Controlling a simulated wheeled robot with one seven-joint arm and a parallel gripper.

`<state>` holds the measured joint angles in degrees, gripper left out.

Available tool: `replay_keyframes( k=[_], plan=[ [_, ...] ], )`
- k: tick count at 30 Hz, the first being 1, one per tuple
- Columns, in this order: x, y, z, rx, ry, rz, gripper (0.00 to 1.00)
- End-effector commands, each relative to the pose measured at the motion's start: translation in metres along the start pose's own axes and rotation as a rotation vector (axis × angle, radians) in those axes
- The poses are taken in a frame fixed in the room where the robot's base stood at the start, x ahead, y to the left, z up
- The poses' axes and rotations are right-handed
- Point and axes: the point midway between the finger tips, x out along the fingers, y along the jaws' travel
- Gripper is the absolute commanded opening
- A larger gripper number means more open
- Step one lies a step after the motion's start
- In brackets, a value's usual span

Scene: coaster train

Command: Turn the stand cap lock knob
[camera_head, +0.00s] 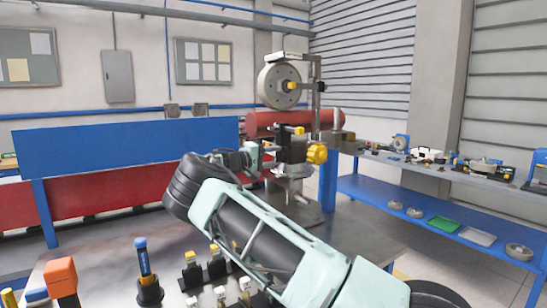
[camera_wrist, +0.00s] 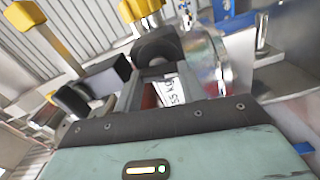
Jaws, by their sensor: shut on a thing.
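The metal stand (camera_head: 316,90) carries a grey wheel (camera_head: 280,86) at its top. A large yellow knob (camera_head: 316,153) sits on its right side, with a smaller yellow one (camera_head: 298,130) above. My gripper (camera_head: 262,154) reaches the stand's left side at mid-height. In the wrist view my gripper (camera_wrist: 160,88) is shut on a dark grey part of the stand (camera_wrist: 158,46) with a rounded end. A white printed label shows between the fingers. A yellow knob (camera_wrist: 141,10) is just beyond. I cannot tell whether the held part is the lock knob; its grip area is mostly hidden.
A grey bench (camera_head: 110,272) in front holds a blue-handled tool (camera_head: 143,258), an orange-topped tool (camera_head: 61,279) and several yellow-topped pieces. A blue shelf (camera_head: 400,205) with trays stands at the right. A red cylinder (camera_head: 262,122) lies behind the stand, close to my arm.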

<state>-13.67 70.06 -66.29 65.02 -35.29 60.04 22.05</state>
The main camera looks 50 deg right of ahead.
Motion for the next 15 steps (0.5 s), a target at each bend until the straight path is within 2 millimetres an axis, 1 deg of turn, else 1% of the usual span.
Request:
replay_keyframes(
  k=[6, 15],
  plan=[
    [-0.001, 0.0006, -0.0013, -0.113, 0.004, -0.001, 0.17],
    [-0.0011, 0.0001, -0.0014, -0.182, 0.006, 0.0, 0.17]
  ],
)
